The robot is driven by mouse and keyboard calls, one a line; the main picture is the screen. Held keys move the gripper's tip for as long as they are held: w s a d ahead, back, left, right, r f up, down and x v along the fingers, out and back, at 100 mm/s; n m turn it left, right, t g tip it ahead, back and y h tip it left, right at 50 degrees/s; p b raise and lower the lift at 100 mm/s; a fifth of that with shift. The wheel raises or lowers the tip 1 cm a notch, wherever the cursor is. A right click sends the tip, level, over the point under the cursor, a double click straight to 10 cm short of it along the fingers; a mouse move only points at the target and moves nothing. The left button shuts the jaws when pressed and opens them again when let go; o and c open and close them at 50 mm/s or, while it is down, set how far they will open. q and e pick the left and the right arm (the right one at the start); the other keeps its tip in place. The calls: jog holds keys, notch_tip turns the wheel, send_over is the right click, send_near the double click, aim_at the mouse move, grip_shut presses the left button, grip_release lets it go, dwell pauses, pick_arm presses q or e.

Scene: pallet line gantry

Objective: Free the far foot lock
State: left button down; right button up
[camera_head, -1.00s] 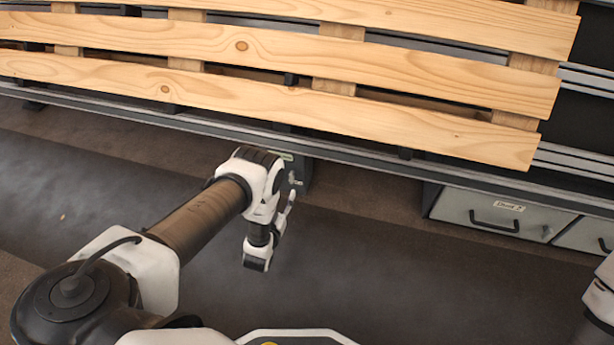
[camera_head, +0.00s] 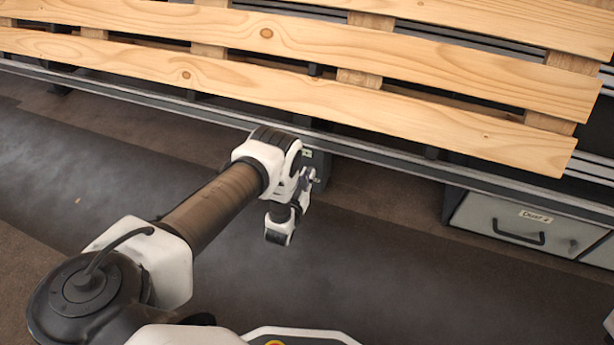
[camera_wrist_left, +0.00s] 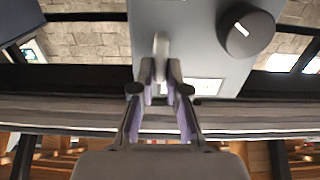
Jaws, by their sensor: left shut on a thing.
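A grey box (camera_wrist_left: 190,40) under the line carries a short pale lever (camera_wrist_left: 161,50) and a round black knob (camera_wrist_left: 248,31) with a white mark. My left gripper (camera_wrist_left: 161,82) is shut on the lever, its two purple-lined fingers on either side of it. The fingers hide the lever's lower part. In the head view the grey box (camera_head: 320,166) is partly behind my left wrist, and the left gripper (camera_head: 309,181) points at its face. I cannot tell from the frames whether the lock is turned.
A wooden slatted pallet (camera_head: 400,115) lies on the line above, over a dark metal rail (camera_head: 400,163). A grey drawer (camera_head: 515,222) with a black handle is at right. The dark floor mat (camera_head: 400,270) in front is clear.

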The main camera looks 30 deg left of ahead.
pick_arm(q)
jog(key=shift+m, duration=0.4)
jog(key=m+p, duration=0.1)
jog(key=m, duration=0.1)
jog(key=m+p, duration=0.1)
jog(key=m, duration=0.4)
jog(key=shift+w+d+f+p, duration=0.1)
jog(key=shift+d+p, duration=0.3)
jog(key=m, duration=0.5)
jog(key=shift+d+f, duration=0.1)
jog(key=shift+f, duration=0.1)
jog(key=m, duration=0.5)
jog(key=shift+d+f+p, duration=0.1)
jog(key=shift+f+p, duration=0.2)
jog(key=shift+p, duration=0.1)
jog(key=c, duration=1.2)
grip_release()
